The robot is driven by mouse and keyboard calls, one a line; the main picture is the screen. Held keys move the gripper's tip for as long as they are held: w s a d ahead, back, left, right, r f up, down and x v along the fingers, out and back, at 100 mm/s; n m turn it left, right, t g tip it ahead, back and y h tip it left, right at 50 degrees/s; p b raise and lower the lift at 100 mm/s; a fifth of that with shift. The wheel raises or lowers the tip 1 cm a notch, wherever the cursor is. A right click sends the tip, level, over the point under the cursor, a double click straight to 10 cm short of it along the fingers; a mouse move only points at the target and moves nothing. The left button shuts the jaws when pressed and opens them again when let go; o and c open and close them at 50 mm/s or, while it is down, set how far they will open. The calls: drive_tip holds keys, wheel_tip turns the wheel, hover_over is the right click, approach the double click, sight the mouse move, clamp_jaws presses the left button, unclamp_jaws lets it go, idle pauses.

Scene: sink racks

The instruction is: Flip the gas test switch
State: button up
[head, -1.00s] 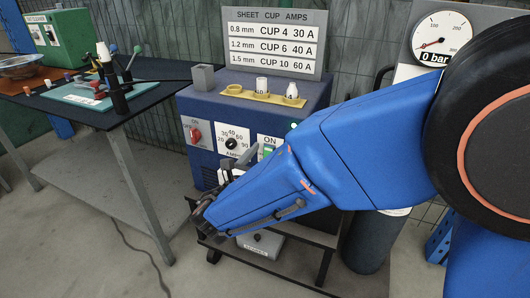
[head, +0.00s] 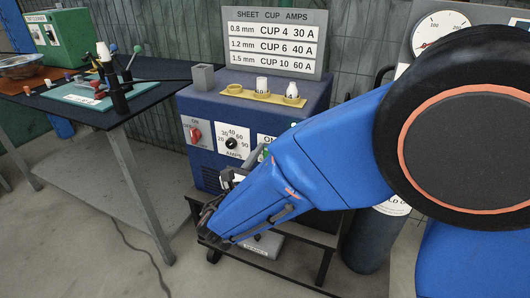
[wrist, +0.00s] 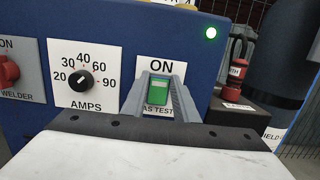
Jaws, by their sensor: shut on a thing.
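The gas test switch (wrist: 158,92) is a green rocker on a white plate marked ON above and GAS TEST below, on the front of the blue welder. My gripper (wrist: 159,80) has its two grey fingers on either side of the rocker and is shut on it. In the head view my blue arm hides most of the switch plate (head: 265,138), and my gripper (head: 258,158) reaches toward it from the lower left. A round pressure gauge (head: 440,32) stands at the upper right, partly covered by my arm.
Left of the switch are the AMPS dial (wrist: 82,80) and the red welder switch (wrist: 8,70). A green lamp (wrist: 210,32) glows at the upper right. Cups (head: 262,86) stand on the welder top. A dark gas cylinder (head: 372,240) is at right.

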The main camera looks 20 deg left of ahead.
drive_tip(key=shift+s+f+t, duration=0.1)
drive_tip(key=shift+f+t, duration=0.2)
drive_tip(key=shift+t, duration=0.6)
drive_tip(key=o, duration=1.1)
drive_tip(key=shift+c, duration=0.2)
drive_tip(key=shift+s, duration=0.1)
drive_tip(key=v, duration=1.7)
drive_tip(key=shift+s, duration=0.15)
